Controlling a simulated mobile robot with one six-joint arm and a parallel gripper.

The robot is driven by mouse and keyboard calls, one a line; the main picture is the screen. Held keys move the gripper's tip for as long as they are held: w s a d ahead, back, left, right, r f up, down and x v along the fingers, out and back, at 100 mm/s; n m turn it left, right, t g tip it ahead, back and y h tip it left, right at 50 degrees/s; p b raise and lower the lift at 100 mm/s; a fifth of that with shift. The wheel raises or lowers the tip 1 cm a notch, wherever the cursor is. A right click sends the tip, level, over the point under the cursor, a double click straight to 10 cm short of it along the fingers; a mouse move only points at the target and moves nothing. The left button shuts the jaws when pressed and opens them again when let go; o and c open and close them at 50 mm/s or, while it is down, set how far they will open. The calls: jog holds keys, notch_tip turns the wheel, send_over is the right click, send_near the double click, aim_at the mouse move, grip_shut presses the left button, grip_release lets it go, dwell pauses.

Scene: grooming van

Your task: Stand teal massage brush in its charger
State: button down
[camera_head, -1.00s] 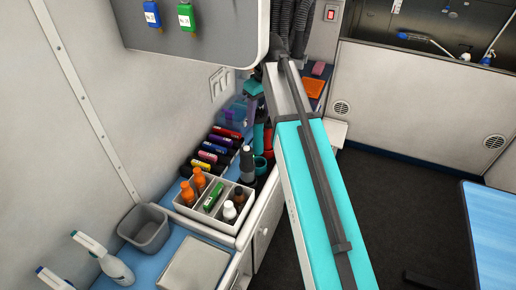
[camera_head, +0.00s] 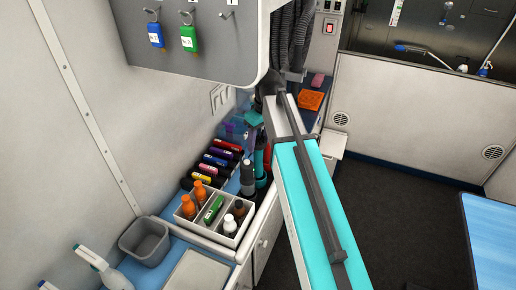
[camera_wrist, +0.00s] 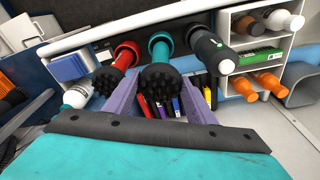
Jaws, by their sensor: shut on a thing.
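The teal massage brush (camera_wrist: 160,78) is in my gripper (camera_wrist: 160,104), its dark bristle head towards the wrist camera and between the two purple fingers. Its teal handle lines up with the teal charger cup (camera_wrist: 160,46) beyond it. I cannot tell whether the handle's foot is seated in the cup or just over it. In the head view, teal of the brush or charger (camera_head: 259,160) shows beside my arm, with the gripper mostly hidden.
A red brush (camera_wrist: 106,78) stands close on one side, a dark bottle-like item (camera_wrist: 208,46) on the other. A white caddy (camera_head: 229,237) with bottles stands nearby. Several coloured clippers (camera_head: 219,160) line the wall. A grey bin (camera_head: 145,240) is further along the counter.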

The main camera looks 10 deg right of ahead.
jog(key=shift+f+p, duration=0.55)
jog(key=shift+f, duration=1.35)
jog(key=c, duration=0.8)
grip_release()
jog(key=shift+s+d+r+b, duration=0.15)
jog(key=shift+r+b, duration=0.25)
jog(key=shift+r, duration=0.85)
jog(key=shift+s+d+r+b, duration=0.15)
jog(key=shift+r+b, duration=0.3)
jog(key=shift+r, duration=0.85)
jog(key=shift+s+d+r+b, duration=0.15)
jog(key=shift+r+b, duration=0.25)
jog(key=shift+r, duration=0.85)
jog(key=shift+a, duration=0.15)
